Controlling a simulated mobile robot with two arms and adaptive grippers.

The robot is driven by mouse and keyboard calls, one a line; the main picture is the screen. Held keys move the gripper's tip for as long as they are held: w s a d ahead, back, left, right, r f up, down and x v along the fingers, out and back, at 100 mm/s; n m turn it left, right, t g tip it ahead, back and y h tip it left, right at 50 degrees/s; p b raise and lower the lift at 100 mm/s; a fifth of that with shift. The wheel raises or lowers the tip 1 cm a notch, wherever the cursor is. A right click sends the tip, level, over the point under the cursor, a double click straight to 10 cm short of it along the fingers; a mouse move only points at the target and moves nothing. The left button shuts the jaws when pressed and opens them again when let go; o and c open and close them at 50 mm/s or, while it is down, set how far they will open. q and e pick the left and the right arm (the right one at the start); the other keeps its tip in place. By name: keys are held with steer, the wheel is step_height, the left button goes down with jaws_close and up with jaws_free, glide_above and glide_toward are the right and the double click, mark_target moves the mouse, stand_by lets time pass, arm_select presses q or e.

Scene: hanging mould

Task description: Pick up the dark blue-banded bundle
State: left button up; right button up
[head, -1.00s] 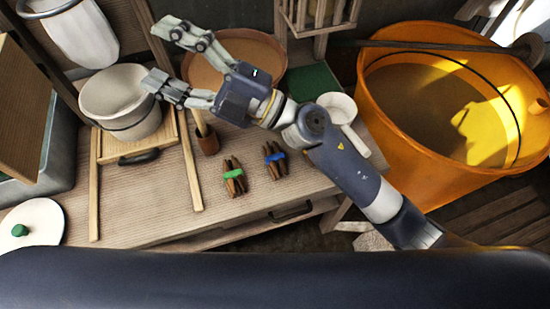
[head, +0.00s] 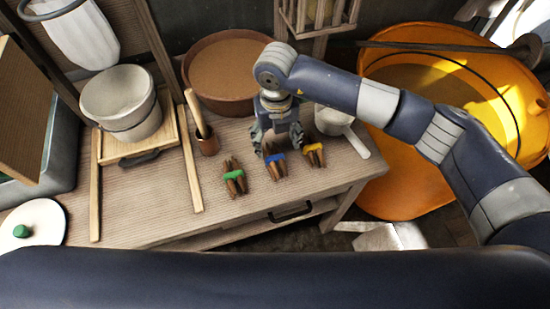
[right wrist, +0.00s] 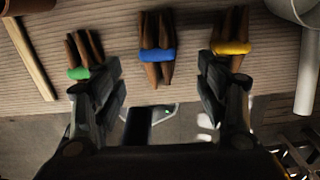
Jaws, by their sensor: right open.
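The dark blue-banded bundle (head: 275,168) is a small cluster of brown sticks with a blue band, lying on the wooden table between two similar bundles. It also shows in the right wrist view (right wrist: 157,68), centred beyond the gap between my fingers. My right gripper (head: 278,146) is open and empty, pointing down just behind and above the blue-banded bundle in the head view. In the right wrist view my right gripper (right wrist: 159,78) has its fingers spread wide, one to each side of the bundle. My left gripper is out of view.
A green-banded bundle (head: 233,177) lies left and a yellow-banded bundle (head: 314,155) close right. Behind are a brown bowl (head: 229,98) and a wooden cup (head: 208,146) with a stick. A white scoop (head: 358,143) stands right. A large orange tub (head: 400,180) is beyond the table.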

mark_target(275, 157)
step_height(275, 157, down, 3)
steer(key=shift+a+f, duration=0.1)
steer(key=shift+f, duration=0.05)
step_height(275, 157, down, 5)
steer(key=p, duration=0.2)
steer(key=shift+a+p, duration=0.1)
steer(key=shift+p, duration=0.25)
steer(key=shift+f, duration=0.2)
steer(key=c, duration=1.2)
